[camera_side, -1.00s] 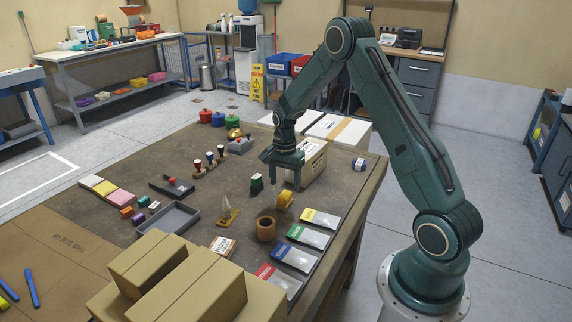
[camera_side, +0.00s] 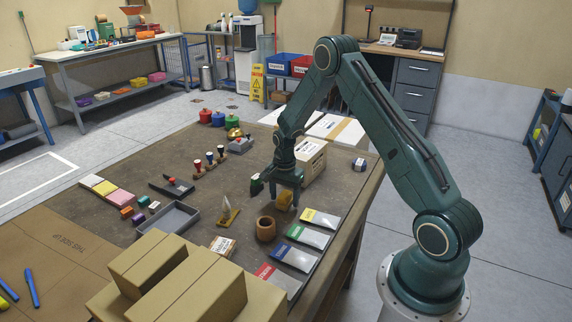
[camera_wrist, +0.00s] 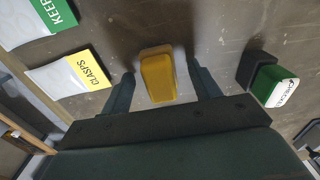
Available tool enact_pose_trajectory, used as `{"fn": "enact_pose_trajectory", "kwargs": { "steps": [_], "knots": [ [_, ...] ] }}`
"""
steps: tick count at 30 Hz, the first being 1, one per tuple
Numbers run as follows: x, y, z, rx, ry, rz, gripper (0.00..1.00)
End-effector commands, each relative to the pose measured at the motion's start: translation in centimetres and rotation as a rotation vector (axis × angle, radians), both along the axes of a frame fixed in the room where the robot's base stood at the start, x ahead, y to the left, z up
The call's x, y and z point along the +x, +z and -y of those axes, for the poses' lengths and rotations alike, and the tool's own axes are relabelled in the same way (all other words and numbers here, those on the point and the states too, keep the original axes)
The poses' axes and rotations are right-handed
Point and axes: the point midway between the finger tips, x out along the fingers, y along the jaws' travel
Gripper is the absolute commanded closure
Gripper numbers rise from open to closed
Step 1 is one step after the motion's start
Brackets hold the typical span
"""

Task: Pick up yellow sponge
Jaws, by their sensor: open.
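A small yellow block, the yellow sponge (camera_wrist: 157,77), lies on the brown table in the wrist view. In the side view the yellow sponge (camera_side: 284,201) is partly hidden behind my gripper (camera_side: 286,196). My gripper (camera_wrist: 160,76) is open, with one finger on each side of the sponge. A gap shows between each finger and the sponge in the wrist view. The fingers are low over the table. I cannot tell how far the tips are above the table top.
A green and black stamp (camera_wrist: 270,82) stands right of the fingers in the wrist view. A yellow-topped CLASPS packet (camera_wrist: 75,75) and a green-topped packet (camera_wrist: 40,15) lie to the left. A brown ring-shaped pot (camera_side: 265,229) and a cardboard box (camera_side: 313,160) stand close by.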

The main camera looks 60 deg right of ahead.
Motion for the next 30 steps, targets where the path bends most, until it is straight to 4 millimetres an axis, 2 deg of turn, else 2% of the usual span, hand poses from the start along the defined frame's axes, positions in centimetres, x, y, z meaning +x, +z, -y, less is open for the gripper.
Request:
{"fn": "enact_pose_trajectory", "kwargs": {
  "steps": [14,21,22,30],
  "knots": [
    [0.00,-0.02,0.01,0.000,0.000,0.000,0.38],
    [0.00,-0.02,0.01,0.000,0.000,0.000,0.83],
    [0.00,-0.02,0.01,0.000,0.000,0.000,0.86],
    [0.01,0.03,0.02,0.000,0.000,0.000,0.86]
  ]
}}
